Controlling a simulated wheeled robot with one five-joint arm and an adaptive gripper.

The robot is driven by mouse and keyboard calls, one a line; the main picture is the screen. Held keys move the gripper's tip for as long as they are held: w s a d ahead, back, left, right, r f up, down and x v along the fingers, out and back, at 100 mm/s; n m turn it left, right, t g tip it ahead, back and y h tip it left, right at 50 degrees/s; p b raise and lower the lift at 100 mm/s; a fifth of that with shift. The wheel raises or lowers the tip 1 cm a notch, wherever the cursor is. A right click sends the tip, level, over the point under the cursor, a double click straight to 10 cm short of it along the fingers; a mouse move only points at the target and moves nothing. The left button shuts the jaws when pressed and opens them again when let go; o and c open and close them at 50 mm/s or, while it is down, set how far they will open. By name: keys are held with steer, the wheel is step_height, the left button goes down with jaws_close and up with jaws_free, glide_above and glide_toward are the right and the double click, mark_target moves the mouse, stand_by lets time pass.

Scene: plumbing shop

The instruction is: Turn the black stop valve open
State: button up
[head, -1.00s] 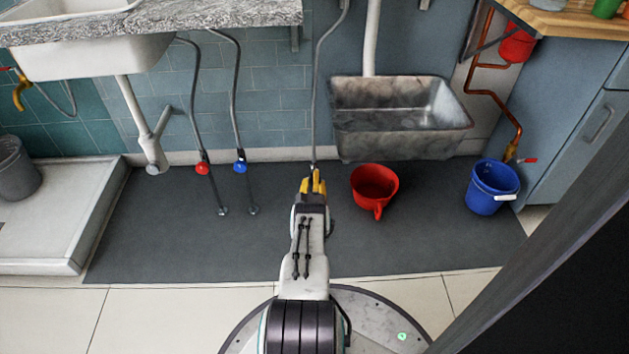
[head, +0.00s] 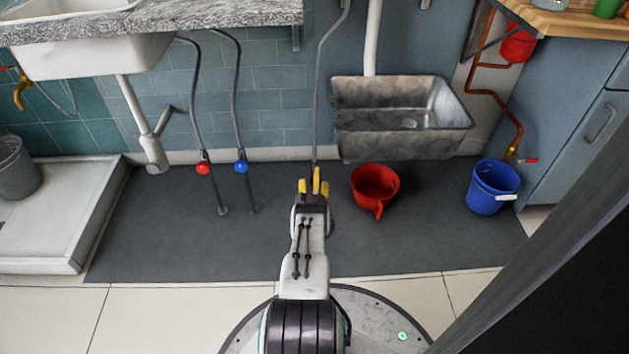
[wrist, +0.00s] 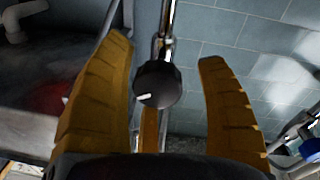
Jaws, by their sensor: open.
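The black stop valve (wrist: 157,84) is a round dark knob with a white pointer mark, on a chrome pipe, in the middle of the wrist view. The mark points to the lower left there. My gripper (wrist: 168,90) is open, with one yellow finger on each side of the knob and a visible gap to each. A third yellow finger part shows below and behind the knob. In the head view my gripper (head: 313,183) is at the foot of the grey hose (head: 318,100), and it hides the knob.
A red-handled valve (head: 203,168) and a blue-handled valve (head: 240,166) stand to the left on hoses. A metal sink (head: 400,118) hangs to the right, above a red bucket (head: 374,188). A blue bucket (head: 492,186) stands farther right. The dark mat (head: 150,220) is mostly clear.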

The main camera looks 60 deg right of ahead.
steer(key=shift+s+a, duration=0.1)
steer(key=v, duration=1.1)
steer(key=shift+s+a, duration=0.2)
steer(key=shift+a, duration=0.15)
steer(key=shift+f, duration=0.1)
steer(key=shift+w+d+r+m, duration=0.1)
steer(key=shift+w+d+m, duration=0.95)
steer(key=shift+d, duration=0.7)
steer(key=shift+w+d+r+m, duration=0.15)
steer(key=shift+w+d+m, duration=0.6)
steer(key=shift+d+m, duration=0.8)
steer(key=shift+w+d+r+m, duration=0.1)
steer(key=shift+w+d+m, duration=0.85)
steer(key=shift+d, duration=1)
steer(key=shift+c, duration=0.4)
